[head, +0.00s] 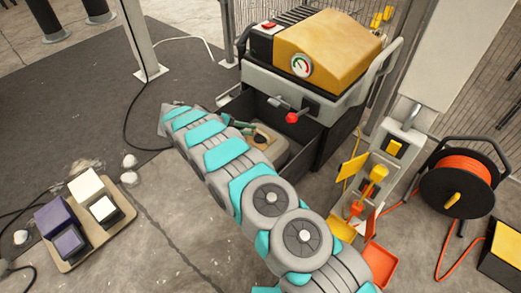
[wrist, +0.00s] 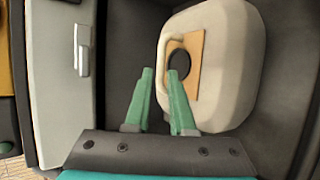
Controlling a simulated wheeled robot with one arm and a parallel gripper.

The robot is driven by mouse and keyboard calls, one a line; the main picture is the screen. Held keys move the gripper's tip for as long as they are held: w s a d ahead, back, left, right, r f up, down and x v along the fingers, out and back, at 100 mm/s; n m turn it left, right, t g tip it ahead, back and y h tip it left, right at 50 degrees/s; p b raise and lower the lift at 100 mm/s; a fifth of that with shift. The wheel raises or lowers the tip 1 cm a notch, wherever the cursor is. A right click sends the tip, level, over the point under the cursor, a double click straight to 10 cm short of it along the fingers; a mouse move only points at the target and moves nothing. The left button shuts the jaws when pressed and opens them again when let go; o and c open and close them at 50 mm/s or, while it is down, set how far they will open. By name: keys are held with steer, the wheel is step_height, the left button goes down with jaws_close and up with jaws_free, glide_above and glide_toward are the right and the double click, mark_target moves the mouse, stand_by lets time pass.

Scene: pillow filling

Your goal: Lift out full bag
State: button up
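The full bag is a pale beige rounded shape (head: 282,152) with a tan collar plate and a dark round hole. It sits inside the open dark drawer (head: 311,142) of the machine. In the wrist view the bag (wrist: 228,70) lies to the right in the drawer, its collar facing me. My gripper (head: 248,126) has green fingers reaching into the drawer. In the wrist view my gripper (wrist: 160,74) is open, with a gap between the fingertips. The right fingertip overlaps the collar's left edge; the left one is just left of the bag. Contact cannot be told.
The machine (head: 325,50) has a yellow cover, a gauge and a red knob (head: 292,117) above the drawer. An orange cable reel (head: 460,180) and an orange tray (head: 380,266) stand right. A board with blocks (head: 85,258) lies at lower left.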

mark_target(260, 132)
steer(key=shift+x, duration=2.75)
steer(key=shift+s, duration=0.1)
jaws_close()
